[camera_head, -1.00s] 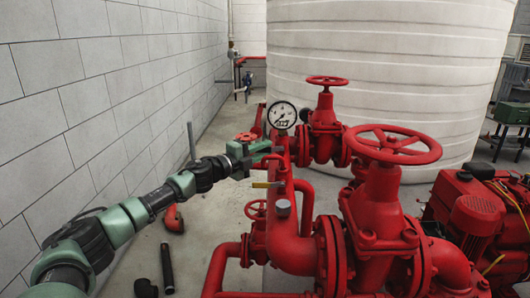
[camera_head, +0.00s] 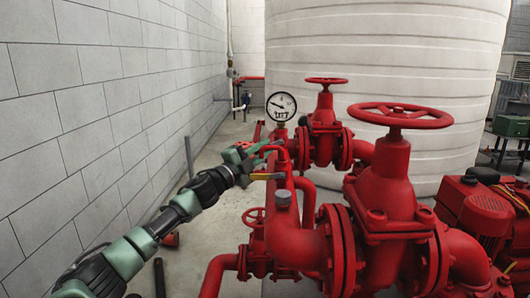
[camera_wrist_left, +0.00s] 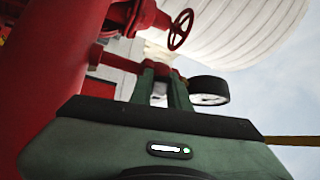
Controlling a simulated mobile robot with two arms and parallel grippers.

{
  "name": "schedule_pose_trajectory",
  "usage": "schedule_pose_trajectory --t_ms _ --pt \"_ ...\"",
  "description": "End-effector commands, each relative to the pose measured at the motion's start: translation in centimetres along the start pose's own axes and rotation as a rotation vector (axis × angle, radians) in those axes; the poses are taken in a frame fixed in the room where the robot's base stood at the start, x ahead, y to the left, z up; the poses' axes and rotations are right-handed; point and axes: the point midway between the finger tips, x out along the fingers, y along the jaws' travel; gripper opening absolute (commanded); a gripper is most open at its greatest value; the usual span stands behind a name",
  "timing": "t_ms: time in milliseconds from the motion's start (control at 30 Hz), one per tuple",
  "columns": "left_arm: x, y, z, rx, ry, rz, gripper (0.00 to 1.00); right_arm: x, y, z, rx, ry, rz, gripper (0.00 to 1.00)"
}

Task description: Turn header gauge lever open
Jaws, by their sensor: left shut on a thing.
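The pressure gauge (camera_head: 281,107), white-faced with a black rim, stands above the red header pipe (camera_head: 284,215). My left gripper (camera_head: 268,150) is just below the gauge at the header's left side, its green fingers reaching right. It is shut on the header gauge lever, which the fingers hide. In the left wrist view the green fingers (camera_wrist_left: 164,88) point up toward the header, and the gauge (camera_wrist_left: 208,90) shows dark-rimmed just to their right. A yellow lever (camera_head: 266,176) sticks out left from the header, nearer than the gripper. My right gripper is not in view.
Red gate valves with handwheels (camera_head: 400,116) and (camera_head: 327,82) stand to the right. A red engine (camera_head: 480,208) is at far right. A white tank (camera_head: 400,60) fills the back. A block wall (camera_head: 90,90) runs along the left, with open floor beside it.

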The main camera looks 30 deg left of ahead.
Motion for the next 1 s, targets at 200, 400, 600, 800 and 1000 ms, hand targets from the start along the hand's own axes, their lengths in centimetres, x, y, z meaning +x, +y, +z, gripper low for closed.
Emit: schedule_pose_trajectory --t_ms 200,400,600,800,1000 --pt "0.0 0.3 -0.1 0.001 0.003 0.005 0.39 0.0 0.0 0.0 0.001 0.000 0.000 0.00" --pt "-0.1 0.2 0.0 0.002 0.001 0.003 0.39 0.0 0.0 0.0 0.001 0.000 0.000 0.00" --pt "-1.8 0.4 0.1 0.004 0.001 0.005 0.39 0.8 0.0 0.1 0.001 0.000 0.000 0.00" --pt "-5.0 0.6 0.0 0.004 0.002 0.007 0.39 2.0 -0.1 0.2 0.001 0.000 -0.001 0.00" --pt "-7.0 0.5 -0.1 0.003 0.001 0.007 0.39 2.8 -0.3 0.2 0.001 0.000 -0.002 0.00"
